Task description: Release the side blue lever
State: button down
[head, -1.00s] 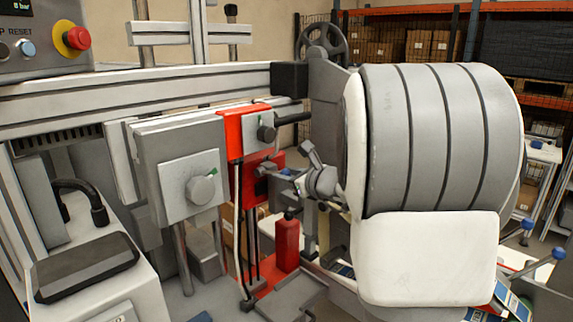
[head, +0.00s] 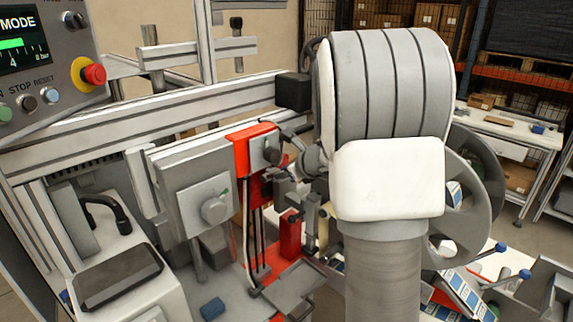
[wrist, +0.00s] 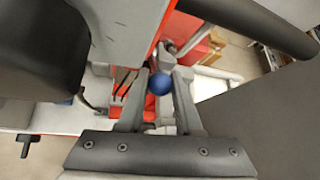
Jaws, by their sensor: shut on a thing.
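The blue ball knob of the side lever (wrist: 159,84) shows in the wrist view, between the two grey fingers of my gripper (wrist: 162,82). The gripper is shut on it. The lever's shaft is mostly hidden behind the knob and fingers. In the head view my gripper (head: 296,170) is just right of the red unit of the machine (head: 256,150), partly covered by my arm. The held knob cannot be made out there.
A grey box with a round knob (head: 205,195) stands left of the red unit. A large grey wheel (head: 482,178) is behind my arm at right. Two other blue-knobbed levers (head: 500,247) (head: 525,274) stand at lower right. A worktable (head: 510,130) is farther back.

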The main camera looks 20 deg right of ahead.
jog(key=shift+r, duration=0.1)
dwell(0.4)
jog(key=c, duration=0.6)
grip_release()
jog(key=shift+p+v, duration=1.25)
jog(key=shift+v, duration=7.4)
jog(key=shift+r, duration=0.15)
jog(key=shift+c, duration=0.2)
